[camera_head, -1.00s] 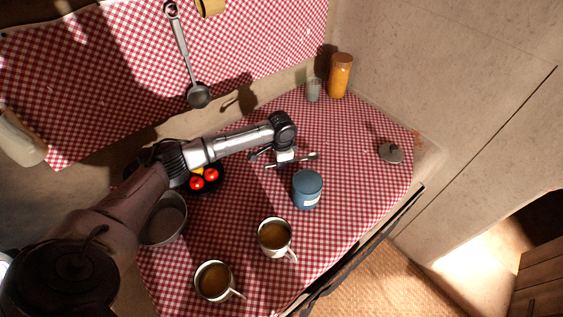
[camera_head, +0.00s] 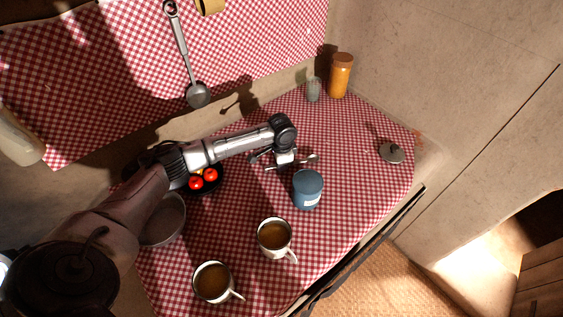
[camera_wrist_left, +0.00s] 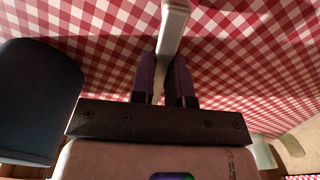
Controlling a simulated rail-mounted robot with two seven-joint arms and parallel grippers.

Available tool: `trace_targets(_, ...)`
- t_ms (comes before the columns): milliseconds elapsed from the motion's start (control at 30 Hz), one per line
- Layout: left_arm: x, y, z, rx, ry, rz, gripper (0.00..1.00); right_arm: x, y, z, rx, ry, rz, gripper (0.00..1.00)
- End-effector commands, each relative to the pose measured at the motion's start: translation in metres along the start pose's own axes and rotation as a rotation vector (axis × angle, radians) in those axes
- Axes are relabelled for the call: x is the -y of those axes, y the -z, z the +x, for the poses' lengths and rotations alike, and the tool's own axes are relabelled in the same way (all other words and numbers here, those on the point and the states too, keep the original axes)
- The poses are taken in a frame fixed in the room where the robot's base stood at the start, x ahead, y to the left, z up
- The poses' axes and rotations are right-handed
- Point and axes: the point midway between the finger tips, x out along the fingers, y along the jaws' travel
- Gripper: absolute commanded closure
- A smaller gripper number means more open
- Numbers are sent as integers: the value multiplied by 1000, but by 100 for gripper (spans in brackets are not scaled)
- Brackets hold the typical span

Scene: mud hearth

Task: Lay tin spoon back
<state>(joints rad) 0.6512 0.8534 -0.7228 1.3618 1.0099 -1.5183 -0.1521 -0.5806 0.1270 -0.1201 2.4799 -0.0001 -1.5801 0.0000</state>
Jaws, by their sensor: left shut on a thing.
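The tin spoon (camera_head: 311,159) is a thin grey metal piece just above or on the red-checked cloth, behind the blue canister. Whether the spoon touches the cloth is unclear. My right gripper is not in view.
The blue canister (camera_head: 307,190) stands close in front of the spoon. Two mugs (camera_head: 274,236) (camera_head: 212,283), a grey pot (camera_head: 163,222) and a dark dish with tomatoes (camera_head: 205,180) are nearer. A ladle (camera_head: 186,60) hangs on the wall.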

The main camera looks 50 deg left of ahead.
Motion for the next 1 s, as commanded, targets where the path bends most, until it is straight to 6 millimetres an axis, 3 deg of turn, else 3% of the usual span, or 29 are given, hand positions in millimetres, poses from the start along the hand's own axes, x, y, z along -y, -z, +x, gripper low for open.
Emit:
trace_targets(367, 0, 0, 7, 0, -1, 1, 100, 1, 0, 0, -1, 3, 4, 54)
trace_targets(400, 0, 0, 8, -1, -1, 1, 83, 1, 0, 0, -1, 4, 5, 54)
trace_targets(700, 0, 0, 8, -1, 0, 1, 55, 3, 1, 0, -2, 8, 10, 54)
trace_targets(1000, 0, 0, 4, -1, 0, 0, 55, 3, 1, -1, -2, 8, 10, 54)
